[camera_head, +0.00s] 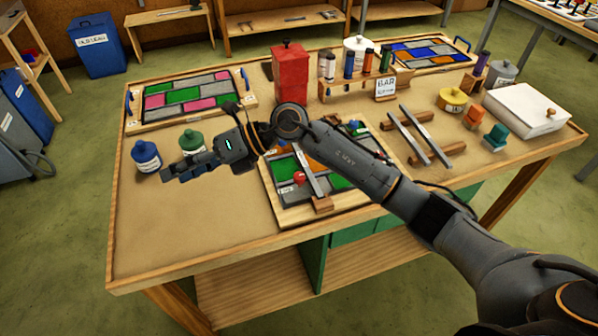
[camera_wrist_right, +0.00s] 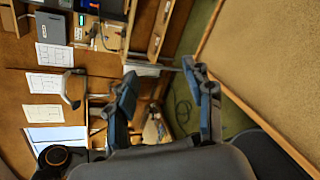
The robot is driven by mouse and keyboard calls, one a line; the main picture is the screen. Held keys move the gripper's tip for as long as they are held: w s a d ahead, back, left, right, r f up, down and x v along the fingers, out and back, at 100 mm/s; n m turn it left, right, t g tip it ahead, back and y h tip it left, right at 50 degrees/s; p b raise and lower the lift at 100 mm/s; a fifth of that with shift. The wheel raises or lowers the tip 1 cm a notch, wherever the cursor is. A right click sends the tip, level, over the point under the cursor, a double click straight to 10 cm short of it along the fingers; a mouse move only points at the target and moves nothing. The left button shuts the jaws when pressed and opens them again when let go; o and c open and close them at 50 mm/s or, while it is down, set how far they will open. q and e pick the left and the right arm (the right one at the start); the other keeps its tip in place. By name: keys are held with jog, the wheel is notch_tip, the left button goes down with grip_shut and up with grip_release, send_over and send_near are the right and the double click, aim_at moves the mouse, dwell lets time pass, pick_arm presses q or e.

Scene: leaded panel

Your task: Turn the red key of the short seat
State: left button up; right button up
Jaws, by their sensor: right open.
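A small red key (camera_head: 300,178) shows at the front of the leaded panel in the middle of the table, beside a grey metal bar (camera_head: 309,172) and above a small wooden block (camera_head: 322,204). I cannot tell how the key is turned. The panel's wooden board (camera_head: 290,219) is partly hidden behind my right arm. My right gripper (camera_head: 170,173) is left of the panel, above the table and well apart from the key, pointing left. In the right wrist view my right gripper (camera_wrist_right: 160,70) is open with nothing between its fingers. My left gripper is not in view.
A blue jar (camera_head: 146,157) and a green jar (camera_head: 192,143) stand near my right gripper. A red canister (camera_head: 290,75) stands behind my arm. Two bars on wooden rests (camera_head: 437,161) lie right of the panel. The table's front left (camera_head: 190,225) is clear.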

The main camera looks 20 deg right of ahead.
jog(key=w+d+f+n+h, duration=0.2)
jog(key=w+d+f+h, duration=0.25)
jog(key=d+h, duration=0.3)
notch_tip(320, 180, up, 2)
jog(key=m+h, duration=0.1)
jog(key=h, duration=0.6)
send_over(299, 175)
jog(key=shift+m+g, duration=0.3)
notch_tip(299, 175, down, 12)
jog(key=p, duration=0.3)
jog(key=shift+f+p, duration=0.2)
jog(key=shift+p, duration=0.2)
jog(key=shift+f, duration=0.65)
grip_shut()
